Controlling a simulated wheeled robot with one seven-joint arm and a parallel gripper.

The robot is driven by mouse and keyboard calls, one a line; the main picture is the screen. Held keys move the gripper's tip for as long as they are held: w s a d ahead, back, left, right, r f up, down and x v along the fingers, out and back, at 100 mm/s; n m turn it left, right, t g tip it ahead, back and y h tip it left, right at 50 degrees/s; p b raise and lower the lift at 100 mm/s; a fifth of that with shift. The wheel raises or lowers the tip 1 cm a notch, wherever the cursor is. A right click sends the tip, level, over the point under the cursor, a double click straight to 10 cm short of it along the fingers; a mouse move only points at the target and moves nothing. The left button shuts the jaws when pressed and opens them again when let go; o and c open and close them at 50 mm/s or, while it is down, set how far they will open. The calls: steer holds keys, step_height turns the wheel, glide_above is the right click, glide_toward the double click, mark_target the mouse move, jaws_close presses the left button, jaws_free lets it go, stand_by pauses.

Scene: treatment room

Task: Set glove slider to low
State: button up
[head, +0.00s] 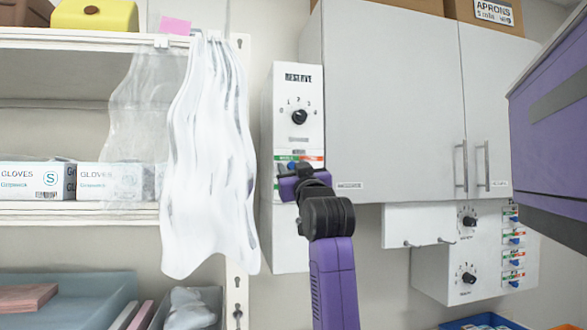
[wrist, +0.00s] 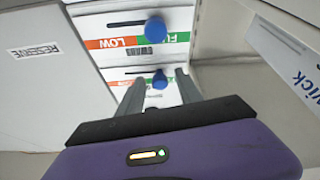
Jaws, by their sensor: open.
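The tall white RESERVE panel (head: 283,215) stands on the wall left of the cabinet. In the head view a blue slider knob (head: 291,166) sits under a green and red strip, partly behind my gripper (head: 292,180). The wrist view is upside down and shows two sliders. The upper blue knob (wrist: 155,28) is at the green FULL end of its slot, away from orange LOW. The lower blue knob (wrist: 160,79) is also right in its slot, between the open fingertips of my gripper (wrist: 159,78). The small labels are unreadable, so I cannot tell which is the glove slider.
A grey cabinet (head: 390,100) is right of the panel. A hanging white plastic sheet (head: 210,160) and shelves with glove boxes (head: 115,180) are left. Another control box (head: 440,275) with dials and blue knobs is lower right. A purple block (head: 555,130) juts in from the right.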

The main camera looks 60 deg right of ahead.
jaws_close()
stand_by(1.3)
